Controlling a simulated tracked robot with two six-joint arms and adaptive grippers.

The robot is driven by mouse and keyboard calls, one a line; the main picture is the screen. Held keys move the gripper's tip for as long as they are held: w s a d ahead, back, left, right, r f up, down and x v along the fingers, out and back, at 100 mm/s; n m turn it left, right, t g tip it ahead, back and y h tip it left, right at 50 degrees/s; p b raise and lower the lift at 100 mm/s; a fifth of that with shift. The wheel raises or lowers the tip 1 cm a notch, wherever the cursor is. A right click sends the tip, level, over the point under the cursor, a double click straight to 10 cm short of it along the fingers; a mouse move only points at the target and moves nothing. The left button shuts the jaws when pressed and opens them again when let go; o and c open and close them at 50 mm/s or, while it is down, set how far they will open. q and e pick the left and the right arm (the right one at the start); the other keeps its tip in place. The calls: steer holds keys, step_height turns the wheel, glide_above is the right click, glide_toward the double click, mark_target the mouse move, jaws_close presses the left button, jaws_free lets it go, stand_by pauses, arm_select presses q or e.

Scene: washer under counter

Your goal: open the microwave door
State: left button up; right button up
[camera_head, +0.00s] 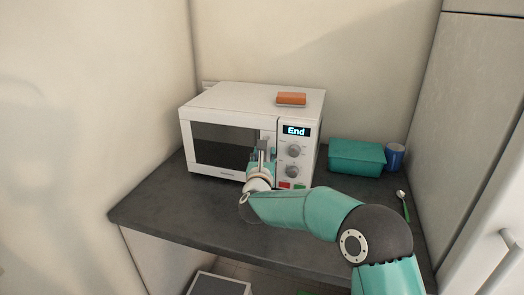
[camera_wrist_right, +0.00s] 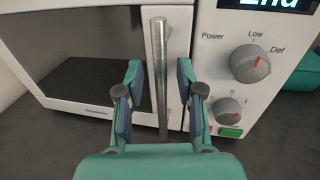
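The white microwave (camera_head: 228,115) stands on the dark counter with its door (camera_head: 225,145) shut and its display reading "End". In the right wrist view the door's vertical metal handle (camera_wrist_right: 159,75) stands between the two fingers of my right gripper (camera_wrist_right: 159,88). The fingers are apart, with a visible gap on each side of the handle. In the head view my right gripper (camera_head: 262,153) is at the right edge of the door and partly covers the handle. My left gripper is in neither view.
An orange sponge-like block (camera_head: 291,99) lies on top of the microwave. A teal container (camera_head: 356,157), a blue cup (camera_head: 395,156) and a spoon-like utensil (camera_head: 404,205) are on the counter (camera_head: 165,200) to the right. The counter's front left is clear. Walls close in the left and back.

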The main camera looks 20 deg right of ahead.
steer(key=shift+w+d, duration=0.1)
steer(key=shift+w, duration=0.05)
jaws_close()
